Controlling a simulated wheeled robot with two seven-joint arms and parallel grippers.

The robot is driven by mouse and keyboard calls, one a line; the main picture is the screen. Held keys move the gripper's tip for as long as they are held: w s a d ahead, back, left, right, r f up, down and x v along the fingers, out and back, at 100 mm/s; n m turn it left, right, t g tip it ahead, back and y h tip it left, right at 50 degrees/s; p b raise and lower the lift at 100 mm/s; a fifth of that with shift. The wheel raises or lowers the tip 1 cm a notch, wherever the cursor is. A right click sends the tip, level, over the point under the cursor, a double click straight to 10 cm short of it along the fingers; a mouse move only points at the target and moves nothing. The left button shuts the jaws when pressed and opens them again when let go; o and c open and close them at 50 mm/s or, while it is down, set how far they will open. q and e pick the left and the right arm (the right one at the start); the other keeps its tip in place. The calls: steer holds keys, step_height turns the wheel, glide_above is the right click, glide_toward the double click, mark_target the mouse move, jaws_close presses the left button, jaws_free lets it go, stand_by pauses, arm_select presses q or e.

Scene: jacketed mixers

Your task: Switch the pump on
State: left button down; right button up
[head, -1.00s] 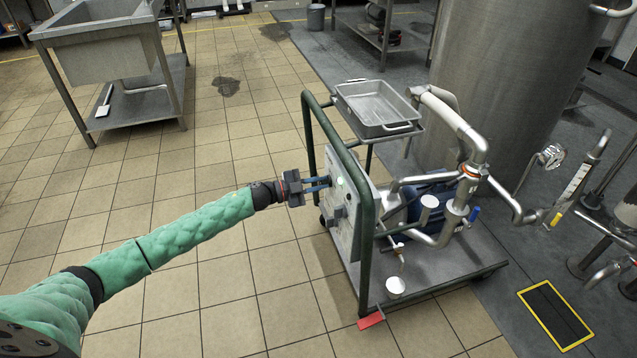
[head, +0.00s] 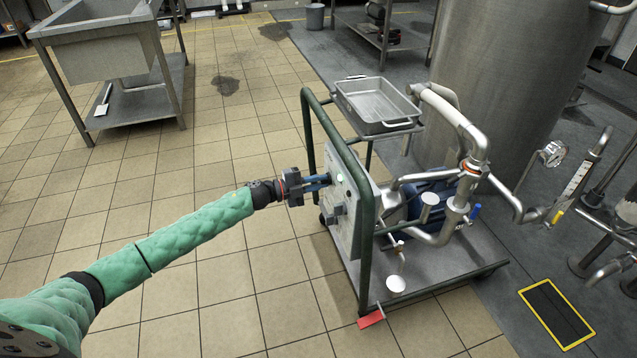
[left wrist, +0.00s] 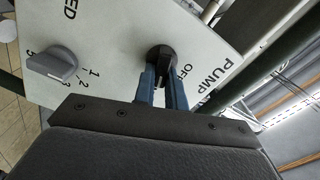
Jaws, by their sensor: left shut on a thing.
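The pump cart (head: 440,285) has a light control panel (head: 343,240) on its left end. In the left wrist view the panel (left wrist: 105,40) carries a black rotary switch (left wrist: 160,56), with "PUMP" and "OFF" printed beside it. My left gripper (head: 326,180) reaches the panel from the left. Its blue fingers (left wrist: 161,88) are shut on the black switch, one on each side of its grip. A small green light (head: 340,178) shows on the panel near the fingertips. The switch's exact pointer setting is hard to read. My right gripper is out of view.
A grey numbered dial (left wrist: 52,66) sits beside the switch. The cart's green frame (head: 362,235) rises close to my fingers. Pipes and a large tank (head: 510,80) stand behind.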

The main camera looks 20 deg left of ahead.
arm_select(q)
steer(key=shift+f, duration=0.1)
steer(key=c, duration=1.4)
jaws_free()
steer(key=shift+c, duration=0.2)
steer(key=v, duration=0.7)
steer(key=shift+s+a, duration=0.25)
steer(key=shift+a, duration=0.1)
